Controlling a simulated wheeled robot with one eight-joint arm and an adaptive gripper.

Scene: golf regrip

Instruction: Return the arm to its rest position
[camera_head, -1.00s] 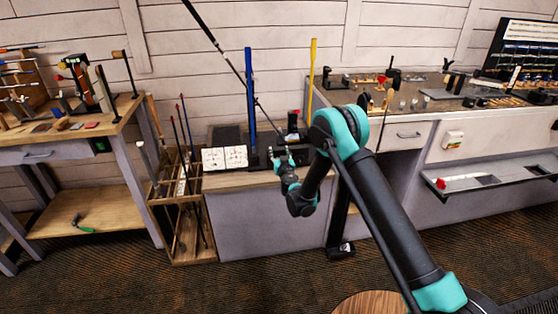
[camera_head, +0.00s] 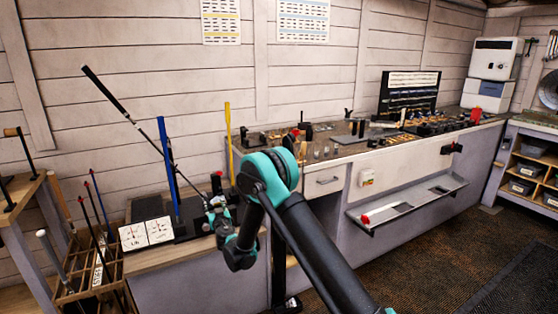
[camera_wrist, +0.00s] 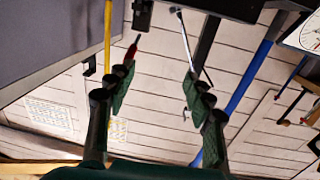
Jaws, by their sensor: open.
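My gripper (camera_head: 218,207) is over the small bench at the left in the head view, just right of the blue post (camera_head: 167,165). In the wrist view its two fingers (camera_wrist: 158,82) are apart, with nothing held between them. A golf club with a dark grip (camera_head: 104,89) leans at a slant, its thin shaft running down towards the bench beside my gripper. A thin bright shaft and a dark bar show beyond the right finger in the wrist view. The gripper is small in the head view, so its clearance from the club cannot be told.
A yellow post (camera_head: 228,140) rises behind my arm. A long workbench with a drawer (camera_head: 323,181) and a low shelf (camera_head: 410,204) runs right. A rack of clubs (camera_head: 90,272) stands at lower left. Floor is open at right.

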